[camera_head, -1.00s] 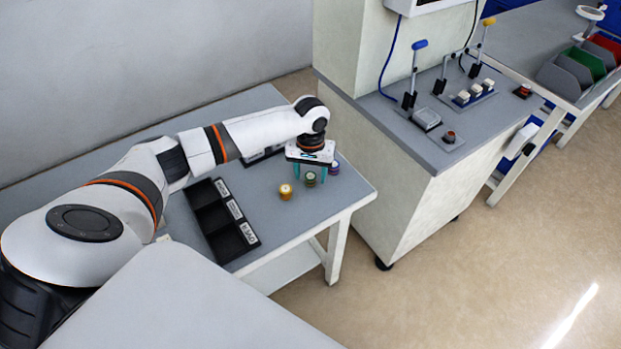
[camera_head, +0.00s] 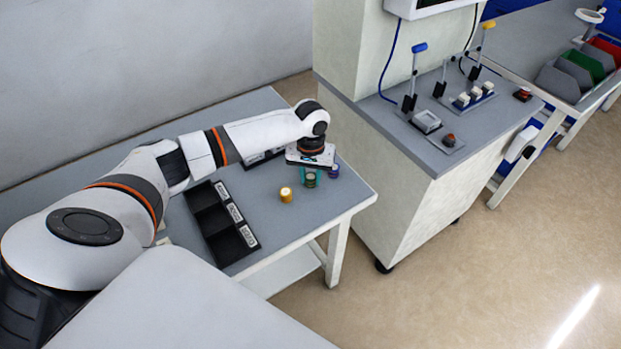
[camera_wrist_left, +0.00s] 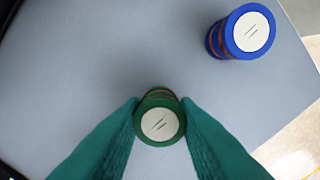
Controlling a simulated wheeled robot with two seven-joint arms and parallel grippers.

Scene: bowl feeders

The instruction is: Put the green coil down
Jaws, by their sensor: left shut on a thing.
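The green coil (camera_wrist_left: 159,124), with a pale top bearing dark marks, sits between the two teal fingers of my left gripper (camera_wrist_left: 160,112), which touch its sides. In the head view my left gripper (camera_head: 309,178) is at the right part of the grey table (camera_head: 290,228), shut on the green coil (camera_head: 310,181). The coil is at or just above the table top; I cannot tell which. My right gripper is in neither view.
A blue coil (camera_wrist_left: 250,31) stands close by, also in the head view (camera_head: 334,171). A yellow coil (camera_head: 286,195) stands left of the gripper. A black tray (camera_head: 212,229) with labelled compartments lies further left. A cabinet (camera_head: 400,190) rises right of the table.

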